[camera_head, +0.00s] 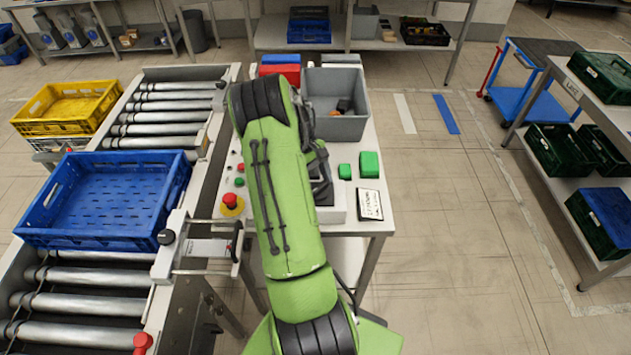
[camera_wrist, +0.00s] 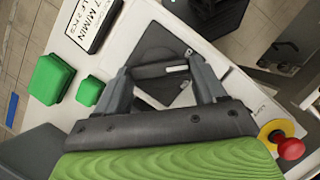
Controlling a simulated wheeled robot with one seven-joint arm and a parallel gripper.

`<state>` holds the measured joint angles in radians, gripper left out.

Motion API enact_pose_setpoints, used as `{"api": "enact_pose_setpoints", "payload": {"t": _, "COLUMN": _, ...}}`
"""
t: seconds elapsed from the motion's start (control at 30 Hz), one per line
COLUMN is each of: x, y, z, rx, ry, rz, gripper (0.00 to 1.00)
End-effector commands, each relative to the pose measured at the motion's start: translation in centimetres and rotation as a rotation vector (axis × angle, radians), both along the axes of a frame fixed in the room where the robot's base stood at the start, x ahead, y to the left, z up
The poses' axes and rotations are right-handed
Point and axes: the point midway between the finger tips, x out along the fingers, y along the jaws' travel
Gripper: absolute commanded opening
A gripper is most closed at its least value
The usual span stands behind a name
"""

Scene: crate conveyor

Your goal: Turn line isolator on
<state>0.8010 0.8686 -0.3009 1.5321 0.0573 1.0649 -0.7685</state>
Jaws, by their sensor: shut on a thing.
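My gripper (camera_wrist: 163,82) has its two fingers apart with a dark piece (camera_wrist: 158,70) between their tips. It is shut on this piece, which is too dark to identify; I cannot tell whether it is part of the line isolator. The gripper is above a white unit with a dark plate, whose white side shows in the head view (camera_head: 330,214). My green arm covers much of the control panel, and no line isolator can be made out clearly. A red stop button on a yellow base (camera_head: 231,203) is left of the arm; it also shows in the wrist view (camera_wrist: 290,148).
Two green blocks (camera_head: 369,163) and a label plate (camera_head: 370,204) lie right of my arm. A grey bin (camera_head: 346,126) stands behind. A blue crate (camera_head: 105,198) and a yellow crate (camera_head: 66,105) are at the roller conveyor on the left.

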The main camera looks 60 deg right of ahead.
Motion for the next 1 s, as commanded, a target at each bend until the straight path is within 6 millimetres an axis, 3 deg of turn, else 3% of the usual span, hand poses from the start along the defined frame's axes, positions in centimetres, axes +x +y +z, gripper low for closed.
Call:
{"api": "enact_pose_setpoints", "payload": {"t": 0.6, "x": -0.35, "y": -0.62, "z": 0.07, "rx": -0.003, "ry": -0.004, "rz": -0.556, "gripper": 0.4}}
{"api": "enact_pose_setpoints", "payload": {"t": 1.0, "x": -0.47, "y": -0.74, "z": 0.08, "rx": -0.005, "ry": -0.004, "rz": -0.753, "gripper": 0.4}}
